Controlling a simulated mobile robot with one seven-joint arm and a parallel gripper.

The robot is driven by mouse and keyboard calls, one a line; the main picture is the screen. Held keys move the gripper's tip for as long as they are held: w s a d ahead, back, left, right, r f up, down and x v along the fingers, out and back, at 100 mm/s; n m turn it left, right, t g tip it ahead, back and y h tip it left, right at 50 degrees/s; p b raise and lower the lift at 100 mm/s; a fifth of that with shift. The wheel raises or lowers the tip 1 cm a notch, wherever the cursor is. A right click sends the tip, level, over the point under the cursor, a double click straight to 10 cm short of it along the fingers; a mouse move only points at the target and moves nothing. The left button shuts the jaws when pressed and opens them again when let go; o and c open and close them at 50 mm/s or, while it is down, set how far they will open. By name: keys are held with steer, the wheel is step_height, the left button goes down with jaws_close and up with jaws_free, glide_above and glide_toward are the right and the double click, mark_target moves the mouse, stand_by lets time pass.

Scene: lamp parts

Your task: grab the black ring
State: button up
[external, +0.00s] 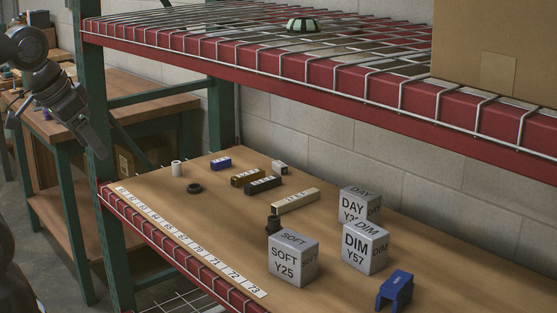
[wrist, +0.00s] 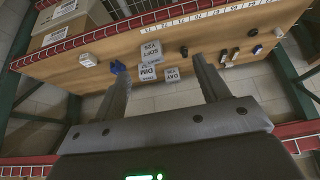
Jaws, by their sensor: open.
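The black ring (external: 195,189) lies flat on the wooden lower shelf, near its numbered front strip. It also shows as a small dark spot in the wrist view (wrist: 252,32). My gripper (wrist: 160,64) is open, with nothing between its two fingers. In the external view it hangs at the upper left, outside the shelf and well apart from the ring.
A white cylinder (external: 177,169) stands behind the ring. Blue (external: 221,164), brown (external: 248,177) and black (external: 263,185) blocks lie to its right. Lettered cubes (external: 293,260) stand farther right. A green post (external: 95,130) and the red-edged upper shelf (external: 300,77) bound the space.

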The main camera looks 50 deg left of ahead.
steer(key=w+a+f+m+g+h, duration=0.15)
steer(key=w+a+f, duration=0.25)
steer(key=w+a, duration=0.55)
steer(key=w+a+f+n+g+h, duration=0.1)
steer(key=w+a+f+g, duration=0.15)
steer(key=w+a, duration=0.7)
steer(key=w+a+f, duration=0.8)
steer(key=a+f, duration=0.4)
steer(key=w+a+f+t+y, duration=0.1)
steer(key=w+a+f, duration=0.3)
steer(key=w, duration=0.2)
steer(key=w+a+f+t, duration=0.1)
steer(key=w+a+f, duration=0.4)
steer(key=w, duration=0.1)
steer(key=w+a+f+n+y, duration=0.1)
steer(key=w+a+f, duration=0.3)
steer(key=w, duration=0.3)
steer(key=shift+w+a+f+t+y, duration=0.1)
steer(key=shift+a+f+t+y, duration=0.1)
steer(key=shift+f+t+y, duration=0.35)
steer(key=shift+x, duration=2.85)
steer(key=shift+a, duration=0.15)
steer(key=shift+c, duration=0.3)
steer(key=c, duration=1)
